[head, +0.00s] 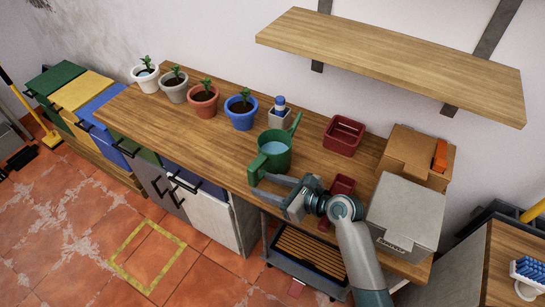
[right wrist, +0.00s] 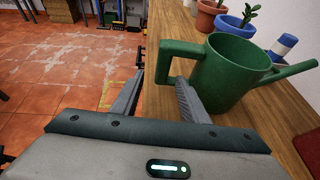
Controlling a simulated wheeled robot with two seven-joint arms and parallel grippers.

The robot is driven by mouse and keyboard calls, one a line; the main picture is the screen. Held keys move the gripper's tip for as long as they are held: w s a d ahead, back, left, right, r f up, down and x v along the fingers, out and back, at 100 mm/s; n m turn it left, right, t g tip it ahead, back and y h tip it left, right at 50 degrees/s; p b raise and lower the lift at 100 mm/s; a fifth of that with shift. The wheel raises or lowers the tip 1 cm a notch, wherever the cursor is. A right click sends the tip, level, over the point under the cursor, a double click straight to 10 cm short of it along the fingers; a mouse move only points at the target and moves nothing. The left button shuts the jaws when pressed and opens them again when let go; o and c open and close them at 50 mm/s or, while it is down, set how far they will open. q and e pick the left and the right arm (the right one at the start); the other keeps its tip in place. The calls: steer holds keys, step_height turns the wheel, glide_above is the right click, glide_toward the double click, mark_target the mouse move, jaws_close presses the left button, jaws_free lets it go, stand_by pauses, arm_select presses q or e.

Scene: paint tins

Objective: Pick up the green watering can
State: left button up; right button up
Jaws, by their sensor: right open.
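The green watering can (head: 274,150) stands upright on the wooden counter, with its spout toward the back right and its handle toward the front left. It also shows large in the right wrist view (right wrist: 228,70). My right gripper (head: 259,180) is open and empty at the counter's front edge, close to the can's handle. In the right wrist view my right gripper's fingertips (right wrist: 162,76) are on either side of the handle's upright bar as seen; whether the bar is inside the jaws or just beyond them, I cannot tell. My left gripper is out of view.
Potted plants line the counter's back, the blue pot (head: 242,120) nearest the can. A blue-capped bottle (head: 279,112) stands behind the can. A red tray (head: 343,134), a cardboard box (head: 405,155) and a grey box (head: 406,211) stand to the right. A shelf (head: 390,60) hangs above.

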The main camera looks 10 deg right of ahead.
mark_target(257, 181)
steer(key=shift+w+a+f, duration=0.2)
steer(key=shift+w+a, duration=0.05)
steer(key=shift+p+x, duration=0.7)
steer(key=shift+x, duration=1.9)
steer(key=shift+w+d, duration=0.1)
jaws_close()
steer(key=shift+r, duration=0.1)
